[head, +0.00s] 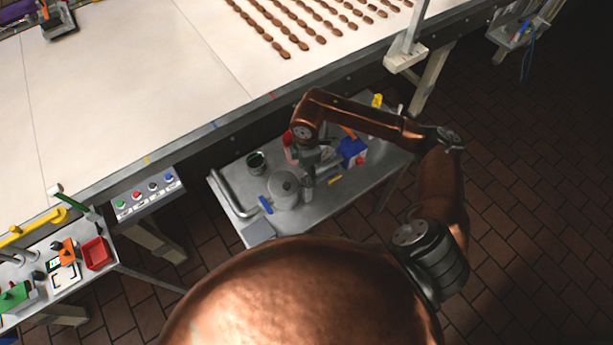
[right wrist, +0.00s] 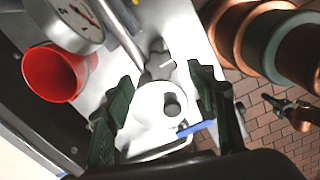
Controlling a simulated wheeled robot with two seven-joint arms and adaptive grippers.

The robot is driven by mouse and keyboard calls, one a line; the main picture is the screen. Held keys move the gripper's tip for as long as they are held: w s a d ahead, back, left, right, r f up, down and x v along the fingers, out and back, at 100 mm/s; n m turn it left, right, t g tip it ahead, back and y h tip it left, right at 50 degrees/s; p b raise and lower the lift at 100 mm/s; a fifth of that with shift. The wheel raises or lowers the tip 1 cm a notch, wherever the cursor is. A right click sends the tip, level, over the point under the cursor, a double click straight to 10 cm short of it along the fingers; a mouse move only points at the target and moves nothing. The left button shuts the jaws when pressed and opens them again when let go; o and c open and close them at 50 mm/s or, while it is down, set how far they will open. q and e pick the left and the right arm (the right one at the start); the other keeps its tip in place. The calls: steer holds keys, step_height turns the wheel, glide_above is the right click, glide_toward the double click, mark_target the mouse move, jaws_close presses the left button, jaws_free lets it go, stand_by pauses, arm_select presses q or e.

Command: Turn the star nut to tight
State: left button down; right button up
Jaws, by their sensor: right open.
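In the right wrist view, a dark grey lobed knob (right wrist: 158,66) with a short white mark looks like the star nut. It lies just beyond a pale round body (right wrist: 150,103) with a grey round stub. My right gripper (right wrist: 161,80) is open, its dark green fingers on either side of the pale body, with nothing held between them. I cannot tell whether the fingers touch anything. In the head view, my right gripper (head: 309,182) points down over the small metal table, beside a grey lidded pot (head: 284,186). The nut cannot be made out there. My left gripper is out of view.
A red cup (right wrist: 52,74) and a round gauge (right wrist: 72,20) stand close by on the left. A blue handle (right wrist: 197,128) is near the right finger.

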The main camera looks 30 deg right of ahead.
mark_target(306, 181)
step_height(306, 181, up, 8)
stand_by(0.7)
